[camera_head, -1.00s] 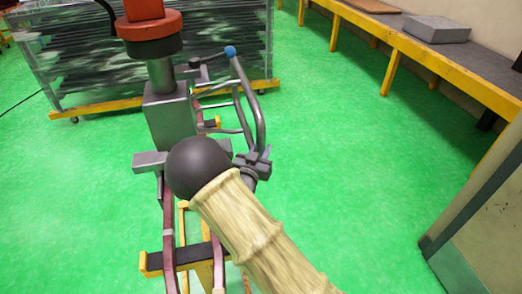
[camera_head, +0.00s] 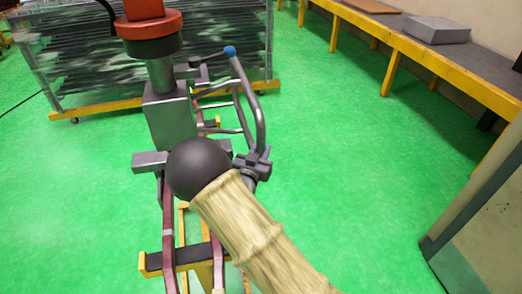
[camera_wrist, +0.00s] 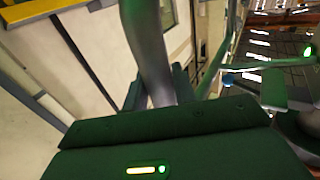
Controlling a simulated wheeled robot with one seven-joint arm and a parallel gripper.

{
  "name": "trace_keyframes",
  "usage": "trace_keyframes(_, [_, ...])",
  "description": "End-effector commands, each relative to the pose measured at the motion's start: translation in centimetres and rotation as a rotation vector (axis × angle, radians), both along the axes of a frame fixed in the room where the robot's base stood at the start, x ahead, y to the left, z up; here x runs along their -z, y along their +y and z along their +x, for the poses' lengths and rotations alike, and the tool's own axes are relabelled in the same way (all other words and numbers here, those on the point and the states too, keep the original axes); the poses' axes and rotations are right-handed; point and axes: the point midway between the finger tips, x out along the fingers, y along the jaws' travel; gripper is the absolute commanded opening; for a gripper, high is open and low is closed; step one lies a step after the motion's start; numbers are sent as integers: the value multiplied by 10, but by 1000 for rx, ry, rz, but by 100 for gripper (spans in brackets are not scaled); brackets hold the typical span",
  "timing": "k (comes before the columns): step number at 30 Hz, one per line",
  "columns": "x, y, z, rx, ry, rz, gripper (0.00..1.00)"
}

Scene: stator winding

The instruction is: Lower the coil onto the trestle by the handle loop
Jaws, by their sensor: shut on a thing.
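My gripper (camera_head: 254,163) is shut on the handle loop (camera_head: 258,115), a bent grey tube with a blue ball at its upper end. In the wrist view the tube (camera_wrist: 148,45) runs up from between the fingers (camera_wrist: 158,92). The coil (camera_head: 169,215) is a long loop of dark red bars, left of my arm and partly hidden by it. A grey clamp block (camera_head: 170,115) is at its far part, under a red-ringed hoist (camera_head: 150,25). The yellow trestle (camera_head: 183,225) with black-topped crossbars (camera_head: 160,262) is below the coil. I cannot tell whether they touch.
A wrapped rack (camera_head: 80,75) with a yellow base stands behind. A long yellow-framed bench (camera_head: 400,45) with a grey box (camera_head: 436,29) runs along the right wall. A grey cabinet (camera_head: 485,225) is at the lower right. The green floor between is clear.

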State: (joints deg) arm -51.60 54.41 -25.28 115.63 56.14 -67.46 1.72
Motion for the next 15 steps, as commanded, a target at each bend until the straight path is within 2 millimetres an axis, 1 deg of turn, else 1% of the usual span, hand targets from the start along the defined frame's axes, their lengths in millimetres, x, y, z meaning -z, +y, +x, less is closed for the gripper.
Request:
trace_keyframes(1, [17,-2,-5,3,40,-2,0])
trace_keyframes(9, [17,-2,-5,3,40,-2,0])
trace_keyframes(10, [17,-2,-5,3,40,-2,29])
trace_keyframes(13, [16,-2,-4,4,38,-2,48])
trace_keyframes(14, [15,-2,-4,3,36,-2,52])
trace_keyframes(15, [14,-2,-4,3,34,-2,52])
